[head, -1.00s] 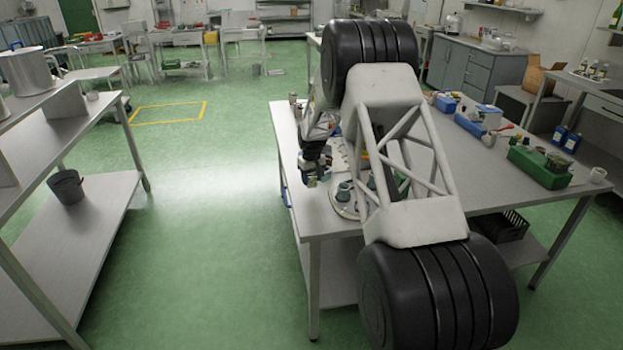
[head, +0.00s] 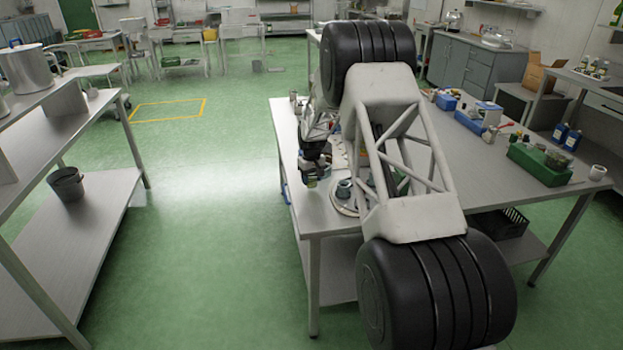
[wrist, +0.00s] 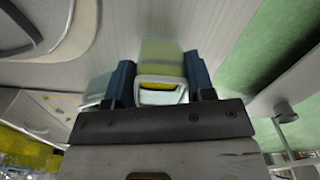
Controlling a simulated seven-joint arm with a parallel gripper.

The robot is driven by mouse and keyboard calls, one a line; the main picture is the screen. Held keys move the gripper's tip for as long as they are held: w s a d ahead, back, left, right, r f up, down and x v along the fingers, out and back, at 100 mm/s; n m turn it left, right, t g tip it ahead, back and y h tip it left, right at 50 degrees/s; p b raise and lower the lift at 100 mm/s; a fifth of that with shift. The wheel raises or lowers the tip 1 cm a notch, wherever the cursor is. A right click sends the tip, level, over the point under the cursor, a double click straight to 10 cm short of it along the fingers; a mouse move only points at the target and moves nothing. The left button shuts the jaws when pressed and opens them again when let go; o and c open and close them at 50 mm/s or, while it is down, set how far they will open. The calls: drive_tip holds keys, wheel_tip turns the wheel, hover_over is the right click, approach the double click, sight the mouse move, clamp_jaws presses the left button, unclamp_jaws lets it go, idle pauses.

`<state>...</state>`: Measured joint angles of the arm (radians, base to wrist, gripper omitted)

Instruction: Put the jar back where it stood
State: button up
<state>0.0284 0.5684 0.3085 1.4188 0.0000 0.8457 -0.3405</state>
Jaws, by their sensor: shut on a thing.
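My gripper (wrist: 163,85) is shut on a small jar (wrist: 161,62) with a pale green, see-through body and some yellow on it. The jar sits between the two blue-grey fingers in the wrist view. In the head view my gripper (head: 311,178) is over the left edge of the long table (head: 300,215), with the jar small and partly hidden at its tip. I cannot tell whether the jar touches the table. A round tray (head: 338,207) is just right of the gripper, with a teal-grey vessel (head: 344,188) on it. My arm hides part of the tray.
Green boxes (head: 540,168) and blue bins (head: 470,125) stand on the table's right side. A grey cup (head: 294,97) stands at its far left corner. Open green floor lies left of the table, then a metal shelf (head: 100,200) with a bucket (head: 67,184).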

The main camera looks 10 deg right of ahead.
drive_tip(key=shift+f, duration=0.45)
idle(0.6)
drive_tip(key=o, duration=1.1)
drive_tip(key=shift+o, duration=0.2)
drive_tip(key=shift+r, duration=0.2)
drive_tip(key=shift+r, duration=3.8)
